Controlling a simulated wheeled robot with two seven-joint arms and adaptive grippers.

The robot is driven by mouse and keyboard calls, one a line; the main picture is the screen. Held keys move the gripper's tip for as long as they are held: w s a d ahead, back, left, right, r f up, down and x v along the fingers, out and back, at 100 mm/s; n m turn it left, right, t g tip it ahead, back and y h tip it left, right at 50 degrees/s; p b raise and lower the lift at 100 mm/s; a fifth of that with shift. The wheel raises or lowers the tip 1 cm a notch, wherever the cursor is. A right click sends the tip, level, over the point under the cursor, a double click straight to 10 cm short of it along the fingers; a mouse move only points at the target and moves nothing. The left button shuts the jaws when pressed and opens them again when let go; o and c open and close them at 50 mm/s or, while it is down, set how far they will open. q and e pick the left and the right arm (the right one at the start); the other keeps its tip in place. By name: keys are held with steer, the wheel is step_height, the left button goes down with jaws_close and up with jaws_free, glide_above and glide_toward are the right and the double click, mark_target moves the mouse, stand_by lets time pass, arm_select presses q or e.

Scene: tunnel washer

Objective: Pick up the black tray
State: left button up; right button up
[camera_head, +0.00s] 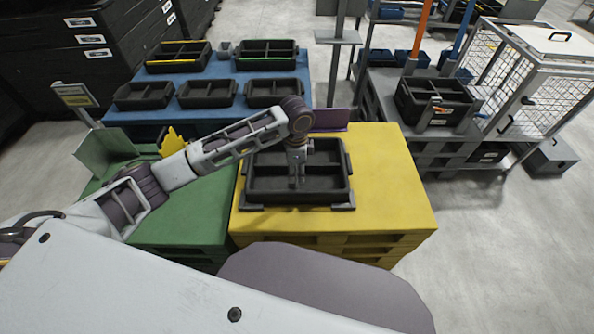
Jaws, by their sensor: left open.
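A black tray (325,185) with inner dividers sits on the yellow pallet table (395,185) in front of me. My left arm comes in from the left and bends down over the tray. My left gripper (297,184) points down over the tray's middle, near a divider, and is open. I cannot tell whether its fingers touch the tray. The arm and gripper hide part of the tray's left and back side. My right gripper is not in view.
A green table (185,215) adjoins on the left. A blue table (222,69) behind holds several black trays. A grey rack (465,160) with a black bin (435,100) and a wire cage cart (550,80) stand at right. The yellow top is free right of the tray.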

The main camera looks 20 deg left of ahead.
arm_select(q)
glide_above(295, 191)
steer(key=f, duration=0.6)
steer(key=shift+s+d+f+b, duration=0.25)
steer(key=shift+d+f+b, duration=0.05)
steer(key=shift+d, duration=0.05)
steer(key=shift+f, duration=0.75)
steer(key=f, duration=0.3)
steer(key=shift+w+a+f+b, duration=0.2)
steer(key=shift+a+f+b, duration=0.05)
steer(key=shift+f+b, duration=0.05)
steer(key=shift+f, duration=0.5)
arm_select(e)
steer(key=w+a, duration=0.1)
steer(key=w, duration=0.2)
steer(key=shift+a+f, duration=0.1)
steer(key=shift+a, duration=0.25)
